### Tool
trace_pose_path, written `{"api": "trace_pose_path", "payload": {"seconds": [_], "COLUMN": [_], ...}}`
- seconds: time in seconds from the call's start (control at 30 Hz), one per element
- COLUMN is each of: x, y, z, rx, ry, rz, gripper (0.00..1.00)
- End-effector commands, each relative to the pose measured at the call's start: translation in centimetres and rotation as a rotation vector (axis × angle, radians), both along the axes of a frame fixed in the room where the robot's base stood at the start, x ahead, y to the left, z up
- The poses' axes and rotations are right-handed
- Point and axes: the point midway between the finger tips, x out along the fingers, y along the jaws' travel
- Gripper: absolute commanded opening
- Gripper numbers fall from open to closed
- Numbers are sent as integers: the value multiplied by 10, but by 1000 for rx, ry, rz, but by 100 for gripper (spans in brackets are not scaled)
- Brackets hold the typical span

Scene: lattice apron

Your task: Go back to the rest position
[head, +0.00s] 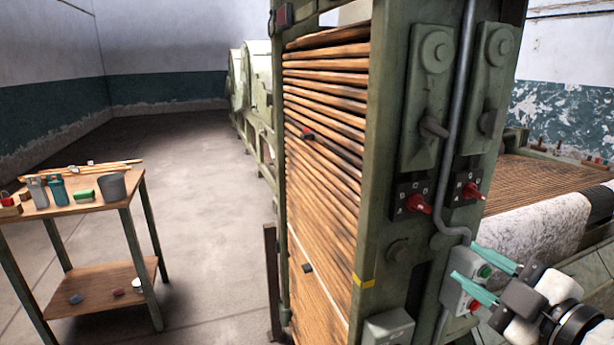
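My gripper (464,261) is at the lower right, its two teal fingers spread apart with nothing between them. It points left toward a grey button box (466,294) on the green machine column (389,150). The fingers partly cover the box, and I cannot tell whether they touch it. A green button (485,271) shows between the fingers, and a red button shows partly below the lower finger.
Two red selector knobs and grey levers stick out of the column above my gripper. A grey conduit (461,120) runs down beside them. A wooden work table (130,197) with bottles and a grey pot stands left. Open floor (200,180) lies between.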

Motion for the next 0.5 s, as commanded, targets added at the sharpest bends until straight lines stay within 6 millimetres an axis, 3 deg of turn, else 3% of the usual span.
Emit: {"api": "trace_pose_path", "payload": {"seconds": [0.13, 0.27, 0.37, 0.5], "x": [-13, -45, -81, -145], "y": [7, 13, 16, 16], "z": [-92, -178, -238, -309], "rx": [181, 335, 430, 522], "ry": [287, 567, 773, 1037], "rz": [-64, -175, -288, -487], "gripper": [39, 39, 39, 39]}}
